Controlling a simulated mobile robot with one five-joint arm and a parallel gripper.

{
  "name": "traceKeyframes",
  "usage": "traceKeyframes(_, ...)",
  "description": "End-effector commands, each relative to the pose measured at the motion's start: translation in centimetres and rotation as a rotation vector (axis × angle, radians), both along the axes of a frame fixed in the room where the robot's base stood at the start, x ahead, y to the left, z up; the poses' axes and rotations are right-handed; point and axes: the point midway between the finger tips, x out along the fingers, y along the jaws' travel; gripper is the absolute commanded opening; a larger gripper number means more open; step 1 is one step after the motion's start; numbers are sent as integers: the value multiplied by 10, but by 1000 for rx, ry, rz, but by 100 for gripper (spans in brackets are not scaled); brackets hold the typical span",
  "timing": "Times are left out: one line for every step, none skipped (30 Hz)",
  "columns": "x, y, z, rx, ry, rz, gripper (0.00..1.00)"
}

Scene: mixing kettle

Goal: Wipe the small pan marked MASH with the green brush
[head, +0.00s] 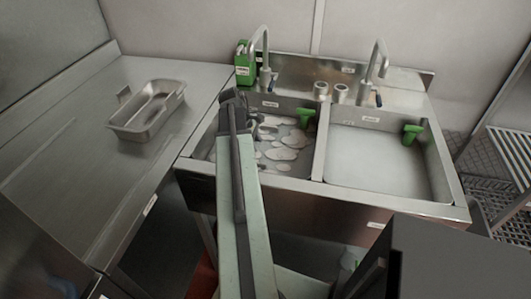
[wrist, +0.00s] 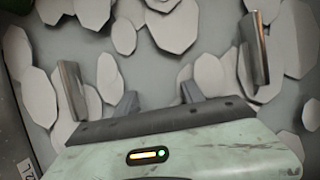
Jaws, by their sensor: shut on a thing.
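My gripper (wrist: 162,70) is over the left sink basin (head: 211,146), pointing down at its foamy floor. In the wrist view its two fingers stand wide apart. Only foam and grey basin floor show between them, so what they hold cannot be made out. In the head view my arm partly hides the gripper. A small steel pan (head: 147,111) sits on the left counter, apart from my gripper. Its marking is not readable. A green handled thing (head: 305,117) is at the right side of the left basin, and another (head: 412,133) is at the right basin. Neither is clearly a brush.
White foam patches (head: 281,154) lie in the left basin. The right basin (head: 375,162) is mostly clear. Two taps (head: 378,60) and a green bottle (head: 243,66) stand behind the basins. The left counter (head: 75,160) has free room around the pan. A wire rack (head: 500,160) stands at right.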

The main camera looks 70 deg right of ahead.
Motion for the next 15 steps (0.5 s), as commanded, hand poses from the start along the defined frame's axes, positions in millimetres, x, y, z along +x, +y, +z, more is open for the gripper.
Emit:
traceKeyframes(3,0,0,1,-1,1,7)
traceKeyframes(3,0,0,0,0,0,7)
traceKeyframes(3,0,0,0,0,0,7)
traceKeyframes(3,0,0,0,0,0,7)
traceKeyframes(2,0,0,0,0,0,7)
traceKeyframes(2,0,0,0,1,0,7)
traceKeyframes(2,0,0,0,1,0,7)
traceKeyframes(2,0,1,-1,1,-1,7)
traceKeyframes(2,0,2,-1,2,-1,7)
traceKeyframes(2,0,3,-1,2,-1,7)
traceKeyframes(2,0,5,-1,2,-1,7)
traceKeyframes(2,0,9,-1,2,-1,7)
traceKeyframes(2,0,12,-1,2,-1,7)
traceKeyframes(2,0,16,-1,2,-1,7)
traceKeyframes(2,0,22,-1,3,-1,7)
